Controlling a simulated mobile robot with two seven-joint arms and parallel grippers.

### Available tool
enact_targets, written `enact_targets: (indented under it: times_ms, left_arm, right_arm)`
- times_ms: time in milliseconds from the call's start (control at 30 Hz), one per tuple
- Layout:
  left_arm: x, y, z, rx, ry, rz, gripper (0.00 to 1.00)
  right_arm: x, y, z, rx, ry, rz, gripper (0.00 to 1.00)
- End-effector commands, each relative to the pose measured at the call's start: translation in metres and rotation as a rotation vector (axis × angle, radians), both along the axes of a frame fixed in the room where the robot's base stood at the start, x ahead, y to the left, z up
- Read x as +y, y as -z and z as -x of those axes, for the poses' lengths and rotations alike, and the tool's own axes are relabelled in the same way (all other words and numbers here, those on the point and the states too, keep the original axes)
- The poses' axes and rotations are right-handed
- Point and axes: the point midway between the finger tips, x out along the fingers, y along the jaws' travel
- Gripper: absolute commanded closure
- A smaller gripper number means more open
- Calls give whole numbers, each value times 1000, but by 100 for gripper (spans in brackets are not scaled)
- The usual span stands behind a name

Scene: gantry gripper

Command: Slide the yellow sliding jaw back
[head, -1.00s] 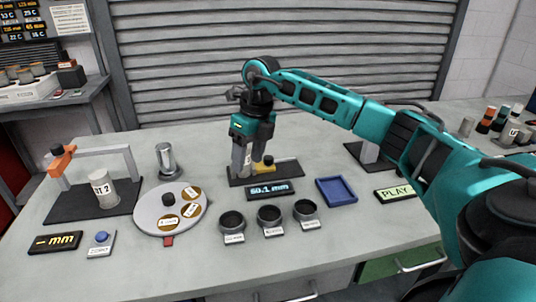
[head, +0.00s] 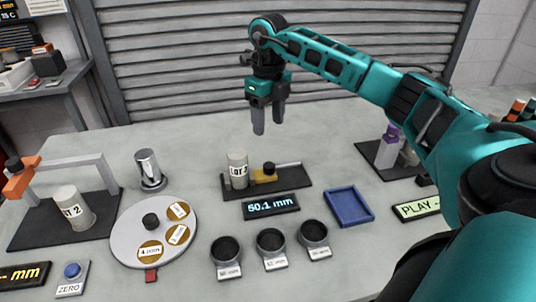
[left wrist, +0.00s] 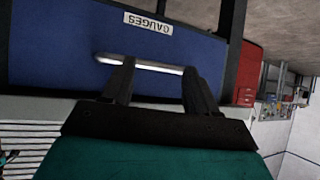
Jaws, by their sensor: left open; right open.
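The yellow sliding jaw (head: 264,176), with a black knob on top, sits on a dark base plate (head: 290,190) in the middle of the bench in the head view. A pale cylinder labelled LOT 3 (head: 237,171) stands at its left, apparently against it. A silver rod runs right from the jaw. The display (head: 271,207) in front reads 50.1 mm. My right gripper (head: 268,117) is open and empty, raised above and behind the jaw. My left gripper (left wrist: 158,82) shows in the left wrist view, open, in front of a blue panel marked GAUGES with a metal handle.
A round turntable (head: 126,246) with several brown discs and the LOT 2 cylinder (head: 73,208) under an orange-tipped gantry are at left. Several black cups (head: 270,241) stand in front. A blue tray (head: 347,206) and PLAY display (head: 415,209) are at right.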

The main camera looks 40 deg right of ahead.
Motion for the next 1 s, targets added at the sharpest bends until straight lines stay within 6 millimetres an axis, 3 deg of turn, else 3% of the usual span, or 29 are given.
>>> enact_targets:
  times_ms: [167, 600, 800, 1000]
  left_arm:
    - [1, 4, 3, 6, 0, -1, 41]
    - [2, 9, 4, 9, -1, -5, 41]
    - [3, 10, 4, 9, -1, -5, 41]
    - [3, 10, 3, 8, -2, -5, 41]
  right_arm:
    - [0, 22, 1, 5, -1, 0, 41]
    - [0, 108, 1, 4, -1, 0, 41]
    - [0, 125, 1, 3, -1, 0, 41]
    - [0, 128, 0, 1, -1, 0, 41]
